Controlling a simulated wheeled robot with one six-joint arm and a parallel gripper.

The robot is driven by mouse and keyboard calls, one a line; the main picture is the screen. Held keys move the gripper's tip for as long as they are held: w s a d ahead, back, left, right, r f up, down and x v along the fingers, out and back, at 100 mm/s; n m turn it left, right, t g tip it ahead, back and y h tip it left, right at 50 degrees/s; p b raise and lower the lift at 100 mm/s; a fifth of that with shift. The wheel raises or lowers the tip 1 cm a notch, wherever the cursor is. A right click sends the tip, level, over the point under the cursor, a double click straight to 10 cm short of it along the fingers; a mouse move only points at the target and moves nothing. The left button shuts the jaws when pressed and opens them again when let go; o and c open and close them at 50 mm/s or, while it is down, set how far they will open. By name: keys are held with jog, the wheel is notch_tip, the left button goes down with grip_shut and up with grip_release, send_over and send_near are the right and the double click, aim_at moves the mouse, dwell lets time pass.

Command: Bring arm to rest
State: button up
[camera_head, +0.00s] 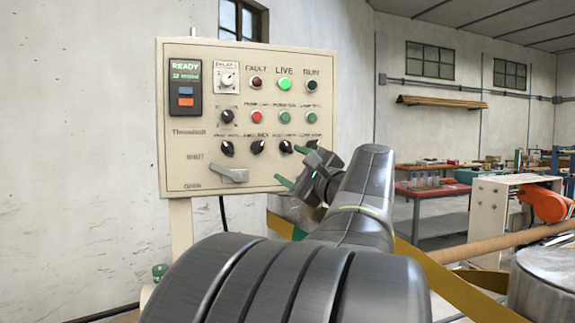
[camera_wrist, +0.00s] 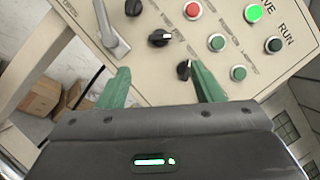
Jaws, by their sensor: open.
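My gripper (camera_head: 294,166) is raised in front of the lower right of a beige control panel (camera_head: 215,110). Its two green fingers are apart, with nothing held between them; they show at the bottom of the wrist view (camera_wrist: 160,85). In the wrist view a black knob (camera_wrist: 184,70) appears near the right fingertip; I cannot tell whether they touch. My grey arm reaches up from the bottom of the head view and hides part of the panel's lower right edge.
The panel has a lit green LIVE button (camera_head: 284,84), a READY display (camera_head: 186,88) and a grey lever (camera_head: 228,175). A red table (camera_head: 430,189) and an orange machine part (camera_head: 546,204) stand to the right. Cardboard boxes (camera_wrist: 45,95) lie below the panel.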

aim_at(261, 149)
jog(key=shift+s+d, duration=0.2)
jog(key=shift+s, duration=0.05)
jog(key=shift+w+a, duration=0.1)
jog(key=p+x, duration=0.3)
jog(key=x, duration=1)
jog(key=shift+w+a, duration=0.25)
jog(key=shift+d, duration=0.1)
